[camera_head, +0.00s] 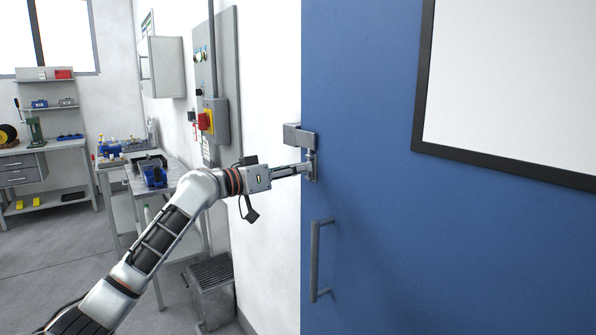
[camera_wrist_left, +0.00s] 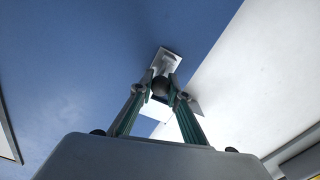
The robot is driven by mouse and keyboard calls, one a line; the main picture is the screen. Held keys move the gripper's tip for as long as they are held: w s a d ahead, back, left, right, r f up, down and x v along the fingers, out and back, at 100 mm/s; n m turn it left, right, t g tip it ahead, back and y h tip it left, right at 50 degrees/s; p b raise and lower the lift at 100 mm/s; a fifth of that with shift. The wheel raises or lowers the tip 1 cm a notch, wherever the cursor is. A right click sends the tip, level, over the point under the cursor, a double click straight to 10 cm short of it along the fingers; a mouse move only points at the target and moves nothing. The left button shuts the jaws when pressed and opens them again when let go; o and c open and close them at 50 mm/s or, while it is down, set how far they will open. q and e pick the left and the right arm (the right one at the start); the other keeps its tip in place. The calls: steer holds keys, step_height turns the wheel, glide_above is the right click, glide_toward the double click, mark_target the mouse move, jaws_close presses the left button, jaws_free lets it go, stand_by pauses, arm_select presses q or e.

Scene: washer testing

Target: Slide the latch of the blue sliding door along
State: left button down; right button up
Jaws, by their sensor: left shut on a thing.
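The blue sliding door (camera_head: 400,220) fills the right half of the head view and the left of the left wrist view (camera_wrist_left: 70,70). Its grey metal latch (camera_head: 300,136) sits near the door's left edge, with a plate that reaches toward the white wall. In the left wrist view the latch (camera_wrist_left: 168,60) has a dark round knob (camera_wrist_left: 160,86). My left gripper (camera_head: 306,169) is at the latch. Its two fingers (camera_wrist_left: 161,90) are shut on the knob, one on each side. The fingertips are partly hidden in the head view. My right gripper is not in view.
A vertical door handle (camera_head: 315,262) is below the latch. A framed white panel (camera_head: 510,90) is on the door. A control box with a red and yellow switch (camera_head: 206,121) is on the wall. A workbench (camera_head: 140,180) and a grey bin (camera_head: 211,290) stand left of the door.

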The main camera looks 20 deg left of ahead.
arm_select(q)
step_height(320, 180, up, 2)
steer(key=shift+r+p, duration=0.1)
steer(key=shift+p, duration=0.4)
steer(key=c, duration=1.9)
jaws_free()
steer(key=shift+f, duration=0.2)
steer(key=shift+a, duration=0.1)
